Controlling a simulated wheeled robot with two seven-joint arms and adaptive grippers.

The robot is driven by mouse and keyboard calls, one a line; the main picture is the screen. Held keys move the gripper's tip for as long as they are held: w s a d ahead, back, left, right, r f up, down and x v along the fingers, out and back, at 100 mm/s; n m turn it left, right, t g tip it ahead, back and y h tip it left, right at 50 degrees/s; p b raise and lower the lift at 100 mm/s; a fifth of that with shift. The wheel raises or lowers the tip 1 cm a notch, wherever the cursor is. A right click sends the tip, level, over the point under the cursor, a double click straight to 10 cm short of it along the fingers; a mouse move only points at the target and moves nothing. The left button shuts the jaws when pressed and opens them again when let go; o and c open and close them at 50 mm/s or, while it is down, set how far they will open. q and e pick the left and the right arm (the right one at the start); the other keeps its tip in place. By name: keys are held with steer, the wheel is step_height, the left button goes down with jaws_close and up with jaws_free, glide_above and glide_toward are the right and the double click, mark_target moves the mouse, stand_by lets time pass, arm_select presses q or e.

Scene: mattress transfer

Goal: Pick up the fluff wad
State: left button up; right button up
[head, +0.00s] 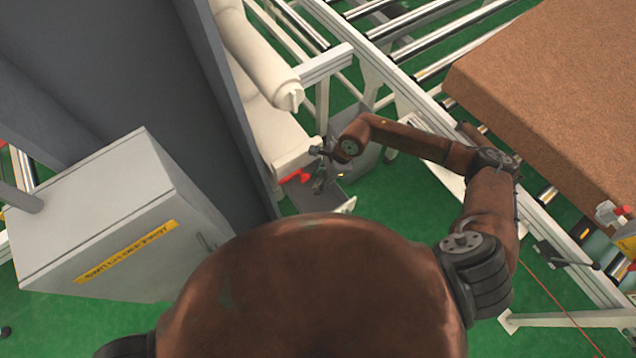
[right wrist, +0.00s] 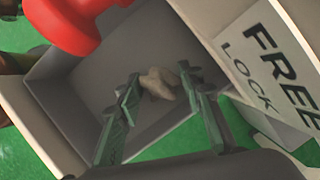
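The fluff wad (right wrist: 157,82) is a small, pale beige lump in the right wrist view. It lies inside a grey open box (right wrist: 95,62). My right gripper (right wrist: 160,90) is open, its two green-tinted fingers pointing into the box. In the head view my right gripper (head: 322,172) is down at the grey box (head: 328,198), beside the white frame. The wad cannot be made out there. My left gripper is not in view.
A red knob (right wrist: 65,22) is close to the box's upper left; it is also in the head view (head: 296,177). A "FREE LOCK" panel (right wrist: 265,65) borders the right side. A grey cabinet (head: 110,220), white rolls (head: 270,75) and a brown mattress (head: 560,90) surround the area.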

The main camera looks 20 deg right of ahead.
steer(key=shift+a+f, duration=0.1)
steer(key=shift+f, duration=0.05)
steer(key=shift+c, duration=0.7)
steer(key=c, duration=0.5)
steer(key=shift+o, duration=0.2)
